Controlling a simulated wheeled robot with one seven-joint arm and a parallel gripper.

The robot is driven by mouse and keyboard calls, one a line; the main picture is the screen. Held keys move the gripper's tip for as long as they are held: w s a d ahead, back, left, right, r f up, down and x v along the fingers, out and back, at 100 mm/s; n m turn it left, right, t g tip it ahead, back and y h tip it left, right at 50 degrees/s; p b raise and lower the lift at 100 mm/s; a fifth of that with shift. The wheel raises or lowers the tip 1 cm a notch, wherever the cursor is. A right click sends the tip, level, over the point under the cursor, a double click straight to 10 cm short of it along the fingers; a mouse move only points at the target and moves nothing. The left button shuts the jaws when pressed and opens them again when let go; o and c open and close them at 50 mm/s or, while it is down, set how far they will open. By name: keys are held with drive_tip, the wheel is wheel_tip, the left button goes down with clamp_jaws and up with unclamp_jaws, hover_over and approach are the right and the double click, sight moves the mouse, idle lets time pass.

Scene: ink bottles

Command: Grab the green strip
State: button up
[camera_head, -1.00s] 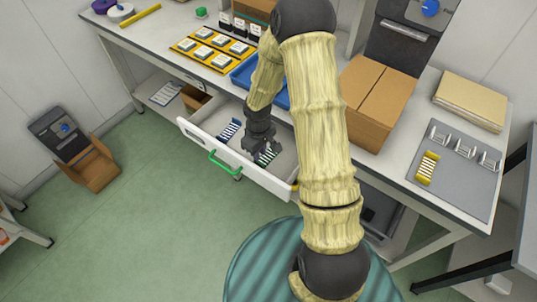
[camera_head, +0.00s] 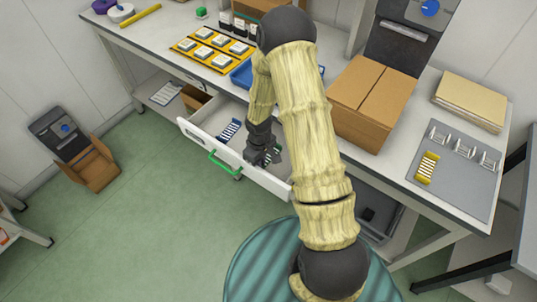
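A green-and-white striped strip (camera_head: 270,158) lies in the open white drawer (camera_head: 205,122), near its front right part, mostly hidden by my gripper. My gripper (camera_head: 265,157) is low in the drawer, pointing down over the green strip. Its dark fingers look spread, one on each side of the strip. I cannot tell whether they touch it. A blue-and-white striped strip (camera_head: 229,130) lies in the same drawer, to the left of my gripper.
The drawer's front wall with a green handle (camera_head: 225,163) stands close to my gripper. On the table are a blue tray (camera_head: 242,74), a cardboard box (camera_head: 372,98) and a grey mat (camera_head: 457,178) holding a yellow strip (camera_head: 427,167).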

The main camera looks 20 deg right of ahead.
clamp_jaws()
drive_tip(key=shift+r, duration=0.1)
wheel_tip(320, 180, up, 10)
idle(0.4)
